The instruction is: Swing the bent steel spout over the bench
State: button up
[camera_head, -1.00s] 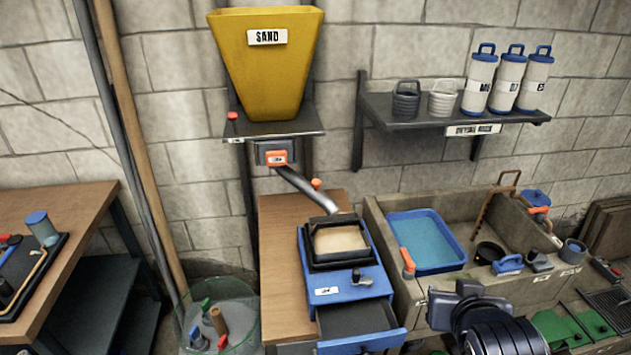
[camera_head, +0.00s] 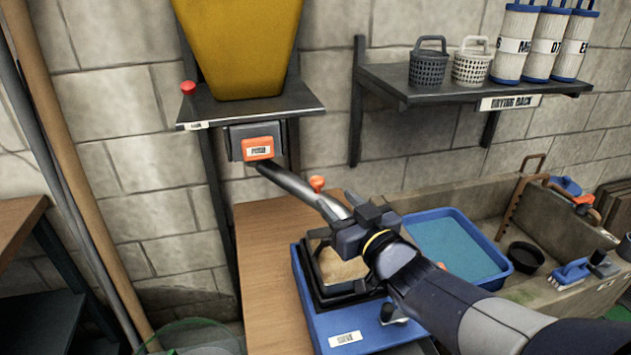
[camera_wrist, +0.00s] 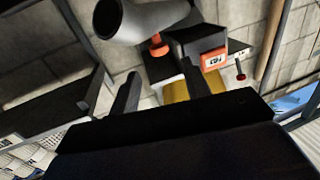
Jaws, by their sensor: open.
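The bent steel spout (camera_head: 290,184) slopes down to the right from under the hopper shelf, with an orange knob (camera_head: 317,184) on it. Its lower end reaches toward the black-framed sand box (camera_head: 340,268) on the wooden bench (camera_head: 262,255). My gripper (camera_head: 340,208) is at the spout's lower end and hides part of it. In the wrist view, the spout (camera_wrist: 155,20) lies just beyond my open fingertips (camera_wrist: 158,68), its round mouth at upper left. The jaws are apart and hold nothing; I cannot tell whether they touch the spout.
The yellow hopper (camera_head: 240,45) stands on a dark shelf (camera_head: 245,108) with an orange-labelled box (camera_head: 258,147) below. A blue machine (camera_head: 320,325) carries the sand box. A blue tray (camera_head: 455,245) lies in the sink at right. A drying rack (camera_head: 465,90) is above it.

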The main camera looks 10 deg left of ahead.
aim_at(321, 184)
jog(key=x, duration=0.9)
grip_shut()
dwell(0.4)
